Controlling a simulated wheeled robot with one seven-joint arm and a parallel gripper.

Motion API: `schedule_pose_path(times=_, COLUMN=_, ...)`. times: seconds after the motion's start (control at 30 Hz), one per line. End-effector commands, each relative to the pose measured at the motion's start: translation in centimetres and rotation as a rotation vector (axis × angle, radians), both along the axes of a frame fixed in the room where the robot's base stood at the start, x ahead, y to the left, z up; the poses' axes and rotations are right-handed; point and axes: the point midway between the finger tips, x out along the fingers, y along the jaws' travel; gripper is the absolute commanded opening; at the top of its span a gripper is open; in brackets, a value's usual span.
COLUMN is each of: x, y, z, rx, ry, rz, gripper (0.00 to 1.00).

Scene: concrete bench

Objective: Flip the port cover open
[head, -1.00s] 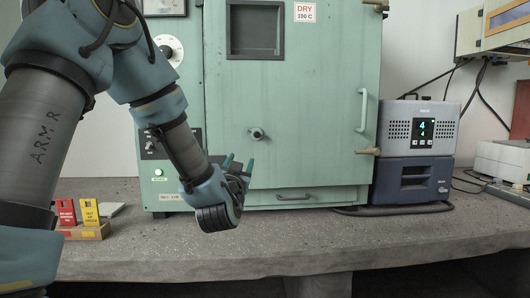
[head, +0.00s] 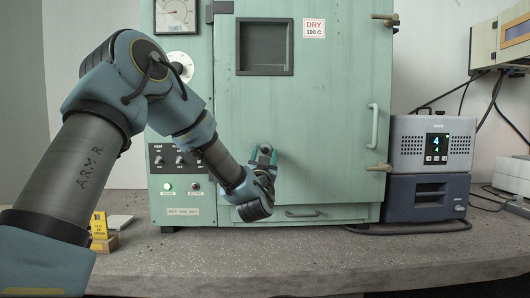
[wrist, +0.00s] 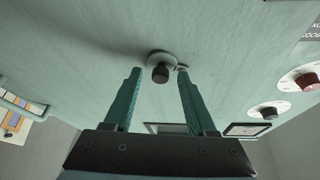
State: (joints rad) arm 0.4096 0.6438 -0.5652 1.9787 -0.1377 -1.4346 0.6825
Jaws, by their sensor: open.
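The port cover (wrist: 158,58) is a small round pale disc with a dark knob (wrist: 160,74) on the green oven door. In the wrist view it lies just beyond my fingertips, between their lines. My gripper (wrist: 159,75) is open, with one teal finger on each side and nothing held. In the head view my gripper (head: 264,153) is raised in front of the lower middle of the door (head: 335,130) and hides the port cover. I cannot tell whether the fingers touch the cover.
The door handle (head: 373,127) and latches are at the door's right side. A grey and blue unit (head: 430,150) with a display stands right of the oven. A yellow tag block (head: 100,232) is at the left. The bench front (head: 300,258) is clear.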

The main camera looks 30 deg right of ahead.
Motion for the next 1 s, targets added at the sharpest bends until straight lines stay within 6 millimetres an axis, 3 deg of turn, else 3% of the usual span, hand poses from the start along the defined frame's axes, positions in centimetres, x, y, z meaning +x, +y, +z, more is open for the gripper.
schedule_pose_path(times=0.33, x=0.37, y=-0.21, z=0.12, rx=0.001, ry=0.000, rz=0.001, gripper=0.57)
schedule_pose_path(times=0.83, x=0.34, y=-0.20, z=0.12, rx=0.000, ry=0.001, rz=0.000, gripper=0.01)
schedule_pose_path(times=1.0, x=0.33, y=-0.21, z=0.12, rx=0.000, ry=0.001, rz=0.000, gripper=0.00)
